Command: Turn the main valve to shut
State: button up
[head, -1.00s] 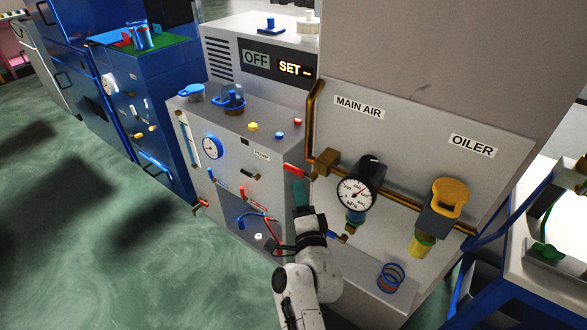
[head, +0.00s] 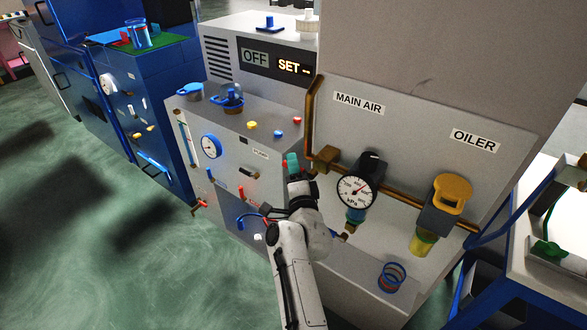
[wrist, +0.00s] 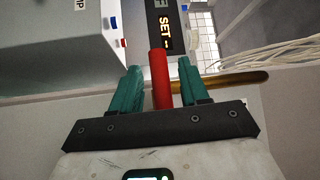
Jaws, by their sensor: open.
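The main valve's brass body (head: 326,157) sits on the copper pipe below the MAIN AIR label. Its red lever (wrist: 161,78) stands between my two teal fingers in the wrist view, with a gap showing on each side. In the head view my gripper and arm hide the lever. My gripper (head: 293,163) is open, just left of the valve body; it also shows in the wrist view (wrist: 159,85). I cannot tell how deep the lever sits between the fingers.
A kPa gauge (head: 357,191) and a yellow-topped oiler (head: 452,195) are on the panel right of my gripper. The grey console (head: 240,165) with knobs and a blue gauge is at the left. The green floor at the left is open.

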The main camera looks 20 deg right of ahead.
jog(key=shift+w+d+r, duration=0.1)
jog(key=shift+w, duration=0.2)
grip_shut()
dwell(0.4)
